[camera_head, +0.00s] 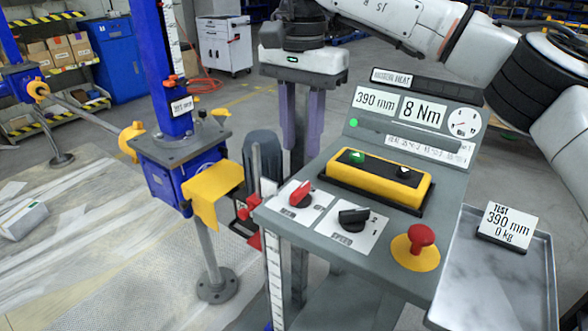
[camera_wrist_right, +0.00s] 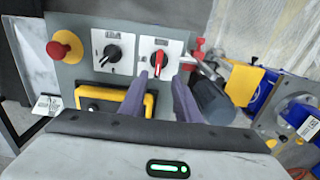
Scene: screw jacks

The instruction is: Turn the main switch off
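The main switch (camera_head: 301,193) is a red rotary knob on a white plate, at the left front of the grey control panel (camera_head: 330,178). In the right wrist view both fingers (camera_wrist_right: 170,68) reach towards the knob. My left gripper is not in view.
Beside the red knob are a black speed knob (camera_head: 352,218) and a red mushroom button (camera_head: 421,239). A yellow two-button box (camera_head: 380,176) lies behind them. A blue screw jack (camera_head: 175,150) with a yellow flag stands left. A metal tray (camera_head: 500,275) is at right.

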